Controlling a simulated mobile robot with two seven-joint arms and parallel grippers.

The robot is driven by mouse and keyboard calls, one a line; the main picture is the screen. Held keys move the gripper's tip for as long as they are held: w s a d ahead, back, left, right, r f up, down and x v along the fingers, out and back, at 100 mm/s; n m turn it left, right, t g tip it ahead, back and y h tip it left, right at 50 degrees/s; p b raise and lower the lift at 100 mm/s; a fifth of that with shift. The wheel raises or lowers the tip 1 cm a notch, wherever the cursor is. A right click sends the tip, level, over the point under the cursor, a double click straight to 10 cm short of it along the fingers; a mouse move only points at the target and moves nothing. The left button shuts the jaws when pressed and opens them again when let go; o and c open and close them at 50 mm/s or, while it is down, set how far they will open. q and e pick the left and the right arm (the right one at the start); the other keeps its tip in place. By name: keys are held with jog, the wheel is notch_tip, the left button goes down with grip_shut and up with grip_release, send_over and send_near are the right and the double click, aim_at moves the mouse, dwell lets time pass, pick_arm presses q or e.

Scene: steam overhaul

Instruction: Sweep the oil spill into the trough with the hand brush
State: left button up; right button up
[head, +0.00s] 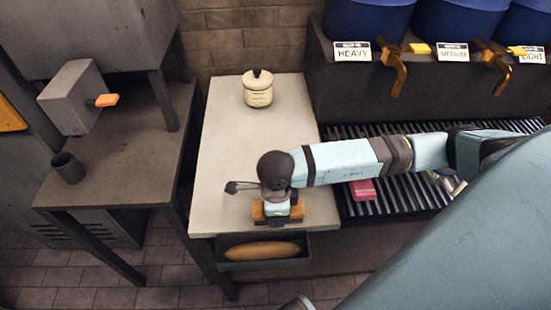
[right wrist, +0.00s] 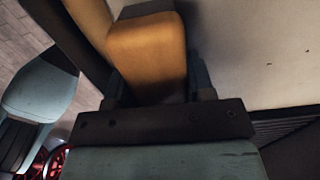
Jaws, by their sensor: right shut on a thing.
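The hand brush (head: 258,213) is an orange-brown block held at the front edge of the pale worktop (head: 225,140). My right gripper (head: 278,212) is shut on it from above, and the gripper hides its middle. In the right wrist view the brush (right wrist: 147,50) sits between the fingers of my right gripper (right wrist: 158,88). The dark trough (head: 308,250) is just below the worktop's front edge, with a long orange-brown mass (head: 262,250) in it. I see no clear oil spill on the worktop; only a few small dark specks show in the right wrist view. My left gripper is not in view.
A cream lidded pot (head: 258,92) stands at the worktop's back. A dark slatted grate (head: 375,205) adjoins on the right, with a pink block (head: 362,190) on it. Blue drums with brass taps (head: 395,70) stand behind. A dark bench (head: 110,180) is left.

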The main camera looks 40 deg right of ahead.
jog(key=shift+s+a+r, duration=0.1)
jog(key=shift+s+a, duration=0.15)
jog(key=shift+s, duration=0.15)
jog(key=shift+r, duration=0.1)
jog(key=shift+r+p, duration=2.1)
jog(key=shift+r, duration=1.4)
jog(key=shift+f, duration=0.1)
